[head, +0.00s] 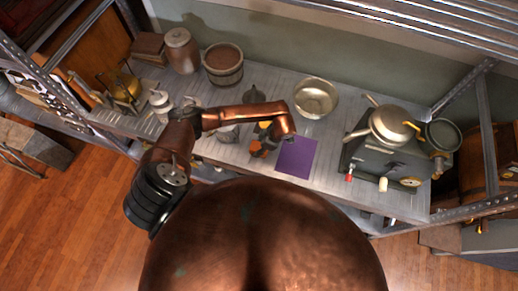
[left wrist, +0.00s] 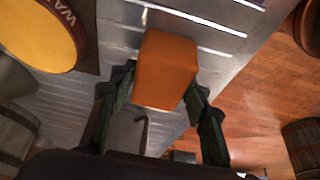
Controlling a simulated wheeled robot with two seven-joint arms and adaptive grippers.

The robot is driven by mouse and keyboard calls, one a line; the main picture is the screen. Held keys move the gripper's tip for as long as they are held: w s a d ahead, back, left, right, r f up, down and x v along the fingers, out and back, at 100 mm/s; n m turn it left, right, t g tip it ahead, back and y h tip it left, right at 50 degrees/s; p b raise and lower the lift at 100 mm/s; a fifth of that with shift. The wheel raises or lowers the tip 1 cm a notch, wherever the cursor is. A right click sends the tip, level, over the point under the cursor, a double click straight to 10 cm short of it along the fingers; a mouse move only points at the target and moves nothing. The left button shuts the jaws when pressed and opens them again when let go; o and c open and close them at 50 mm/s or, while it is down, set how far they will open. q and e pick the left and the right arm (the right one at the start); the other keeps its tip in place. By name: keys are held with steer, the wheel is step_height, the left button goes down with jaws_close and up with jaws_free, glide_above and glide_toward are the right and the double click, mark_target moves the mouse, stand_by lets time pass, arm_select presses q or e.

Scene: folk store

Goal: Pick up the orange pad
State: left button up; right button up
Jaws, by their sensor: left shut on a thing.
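The orange pad (left wrist: 166,68) is a small block between the two fingers of my left gripper (left wrist: 163,88) in the left wrist view. The fingers are shut on its sides. In the head view my left gripper (head: 264,145) is over the shelf, just left of the purple mat (head: 297,157), and only a small part of the orange pad (head: 256,148) shows. I cannot tell whether the pad touches the shelf. My right gripper is not in view.
A metal bowl (head: 315,97) stands behind the mat. A stove with a pan (head: 391,125) is to the right. A wooden bucket (head: 223,65) and a jar (head: 181,50) stand at the back left. A round yellow thing with lettering (left wrist: 45,30) is near the gripper. The mat is bare.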

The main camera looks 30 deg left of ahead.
mark_target(257, 146)
arm_select(q)
steer(key=c, duration=0.5)
steer(key=shift+o, duration=0.2)
steer(key=shift+w+r, duration=0.1)
steer(key=shift+r, duration=0.35)
step_height(257, 146, up, 2)
steer(key=shift+r, duration=0.2)
steer(key=d+r+b, duration=0.2)
steer(key=d+r, duration=0.7)
steer(key=d, duration=0.5)
steer(key=shift+r, duration=0.35)
